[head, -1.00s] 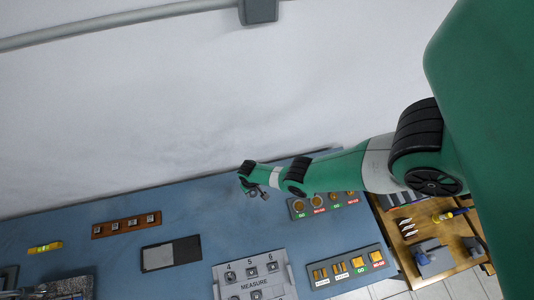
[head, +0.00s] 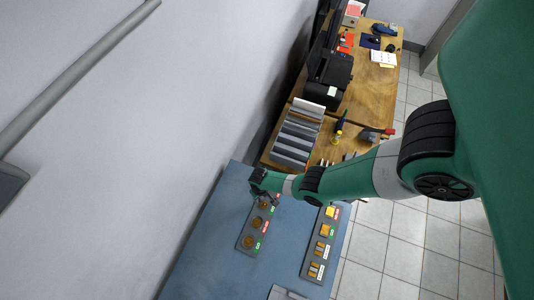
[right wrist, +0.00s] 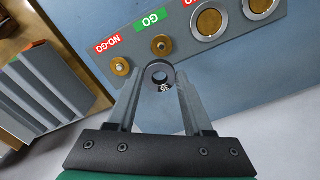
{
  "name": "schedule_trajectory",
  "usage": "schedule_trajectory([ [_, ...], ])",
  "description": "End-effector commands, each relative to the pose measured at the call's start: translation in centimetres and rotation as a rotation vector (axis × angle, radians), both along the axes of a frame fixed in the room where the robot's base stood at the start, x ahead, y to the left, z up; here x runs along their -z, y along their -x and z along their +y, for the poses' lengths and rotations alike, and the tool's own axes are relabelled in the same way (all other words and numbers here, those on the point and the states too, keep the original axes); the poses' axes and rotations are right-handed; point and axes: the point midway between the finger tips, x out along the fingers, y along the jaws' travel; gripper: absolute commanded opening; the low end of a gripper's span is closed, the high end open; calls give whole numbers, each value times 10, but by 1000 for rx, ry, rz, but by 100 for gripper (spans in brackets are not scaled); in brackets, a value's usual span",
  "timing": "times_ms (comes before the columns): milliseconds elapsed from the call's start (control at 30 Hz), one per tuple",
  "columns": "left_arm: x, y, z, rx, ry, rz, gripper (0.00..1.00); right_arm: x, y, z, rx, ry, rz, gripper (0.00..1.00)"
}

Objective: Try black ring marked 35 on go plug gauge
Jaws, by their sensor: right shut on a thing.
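My right gripper (right wrist: 160,85) is shut on a dark ring (right wrist: 151,72), held between its two fingertips in the right wrist view. Small white marking shows on the ring's near side, too small to read surely. Just beyond the ring is a small brass plug (right wrist: 161,45) beside the green GO label. The ring appears apart from it, though the height gap cannot be told. Another small brass plug (right wrist: 120,66) sits by the red NO-GO label. In the head view, my right gripper (head: 268,192) is over the far end of a grey gauge plate (head: 246,240). My left gripper is out of view.
The gauge plate also carries larger round brass pieces (right wrist: 209,22). A second grey plate (head: 313,254) with brass pieces lies to the right on the blue table (head: 203,252). A wooden bench (head: 376,92) with a grey slotted rack (head: 293,140) stands beyond the table.

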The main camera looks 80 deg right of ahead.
Motion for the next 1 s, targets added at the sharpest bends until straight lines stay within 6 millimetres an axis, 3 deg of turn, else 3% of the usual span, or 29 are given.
schedule_trajectory([
  [100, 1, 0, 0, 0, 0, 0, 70, 6, 12, 13, -18, 1, -2, 0],
  [533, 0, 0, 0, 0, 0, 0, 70, 7, 15, 16, -18, 1, -1, 0],
  [1000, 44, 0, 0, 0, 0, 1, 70, 50, 14, 15, -17, 1, -2, 0],
])
